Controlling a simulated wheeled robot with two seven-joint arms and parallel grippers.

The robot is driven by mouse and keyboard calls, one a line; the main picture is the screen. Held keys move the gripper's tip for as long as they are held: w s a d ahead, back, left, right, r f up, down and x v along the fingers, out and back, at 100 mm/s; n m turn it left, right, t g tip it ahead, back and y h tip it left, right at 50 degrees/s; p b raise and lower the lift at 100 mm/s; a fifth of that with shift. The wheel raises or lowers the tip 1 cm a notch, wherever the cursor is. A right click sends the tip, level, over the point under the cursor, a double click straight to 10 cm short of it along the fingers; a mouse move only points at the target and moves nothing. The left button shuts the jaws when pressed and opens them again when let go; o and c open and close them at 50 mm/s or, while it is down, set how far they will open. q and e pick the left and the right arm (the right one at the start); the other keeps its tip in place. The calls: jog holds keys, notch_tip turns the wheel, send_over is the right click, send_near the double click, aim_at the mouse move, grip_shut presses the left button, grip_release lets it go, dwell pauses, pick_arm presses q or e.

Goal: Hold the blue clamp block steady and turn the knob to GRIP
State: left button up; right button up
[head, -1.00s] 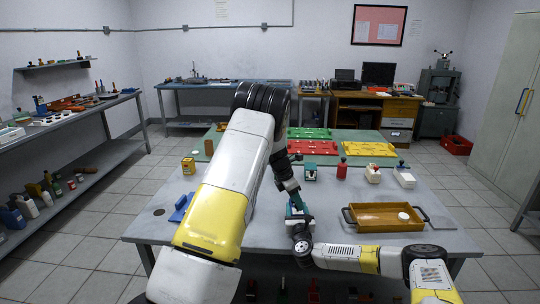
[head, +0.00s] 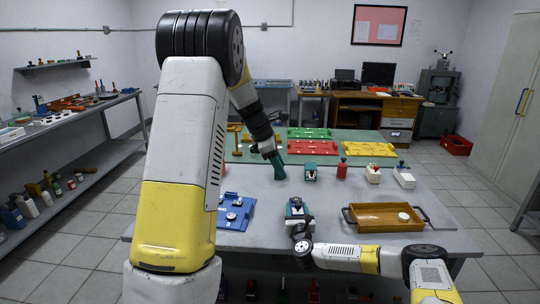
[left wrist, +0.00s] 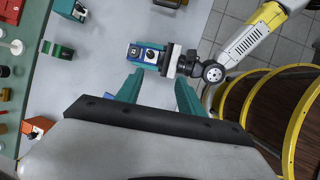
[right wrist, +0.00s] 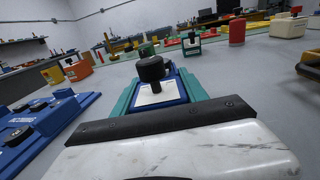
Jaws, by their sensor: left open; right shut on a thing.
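The blue clamp block (right wrist: 172,95) sits between the teal fingers of my right gripper (right wrist: 158,88), which is shut on it. A black knob (right wrist: 151,68) stands up from a pale plate on its top; I cannot read the markings. In the head view the block (head: 296,211) is small, near the table's front edge. My left gripper (head: 279,168) is open and empty, beyond the block, fingers pointing down. In the left wrist view the block (left wrist: 146,53) shows past my open left fingers (left wrist: 158,82), apart from them.
A blue board (head: 236,213) with dark round parts lies left of the block. A wooden tray (head: 388,222) with a white round thing stands to the right. A green block (head: 311,173), a red cylinder (head: 342,170) and white blocks stand farther back.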

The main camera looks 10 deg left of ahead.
pick_arm(q)
jog(key=s+a+r+m, duration=0.2)
jog(key=s+r+m, duration=0.3)
jog(key=s+r, duration=0.3)
jog(key=shift+s+r+m+t, duration=0.15)
jog(key=shift+s+m+t, duration=0.15)
jog(key=shift+s, duration=0.3)
jog(key=m+g+y, duration=0.3)
jog(key=m+y, duration=0.1)
jog(key=m, duration=0.5)
send_over(298, 204)
notch_tip(298, 204, down, 16)
notch_tip(298, 204, down, 11)
jog(key=shift+f, duration=0.15)
grip_shut()
